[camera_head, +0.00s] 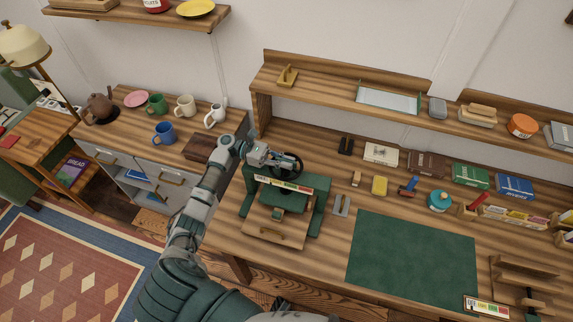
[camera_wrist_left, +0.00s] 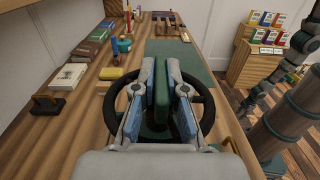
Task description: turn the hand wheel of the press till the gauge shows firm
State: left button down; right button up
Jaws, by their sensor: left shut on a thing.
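The green press (camera_head: 313,205) stands on the left part of the bench, with a dark round hand wheel (camera_head: 297,161) on top. A strip gauge (camera_head: 290,183) with coloured fields runs across its front; its reading is too small to tell. My left gripper (camera_head: 281,160) is at the wheel, reaching over it from the left. In the left wrist view its blue-padded fingers (camera_wrist_left: 162,110) are shut on an upright green part (camera_wrist_left: 162,88) inside the wheel's dark rim (camera_wrist_left: 207,108). The hub is mostly hidden by the fingers. My right gripper is not seen.
A green mat (camera_head: 412,258) covers the bench right of the press. Behind it lie a yellow block (camera_head: 379,185), a blue-and-red tool (camera_head: 408,186), a turquoise round pot (camera_head: 439,201) and several books. A raised shelf (camera_head: 330,85) runs along the back. Mugs stand on the left cabinet.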

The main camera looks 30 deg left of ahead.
pick_arm(q)
jog(key=shift+f+m+g+b, duration=0.2)
jog(key=shift+m+g+b, duration=0.15)
jog(key=shift+m+g, duration=0.4)
jog(key=shift+g, duration=0.45)
jog(key=shift+m+g+b, duration=0.4)
jog(key=shift+m+g, duration=0.15)
jog(key=shift+g, duration=0.25)
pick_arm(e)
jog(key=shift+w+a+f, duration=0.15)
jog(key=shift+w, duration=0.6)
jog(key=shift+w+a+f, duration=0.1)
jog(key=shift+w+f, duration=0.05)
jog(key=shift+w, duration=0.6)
pick_arm(q)
jog(key=c, duration=1.2)
grip_release()
jog(key=shift+a, duration=0.1)
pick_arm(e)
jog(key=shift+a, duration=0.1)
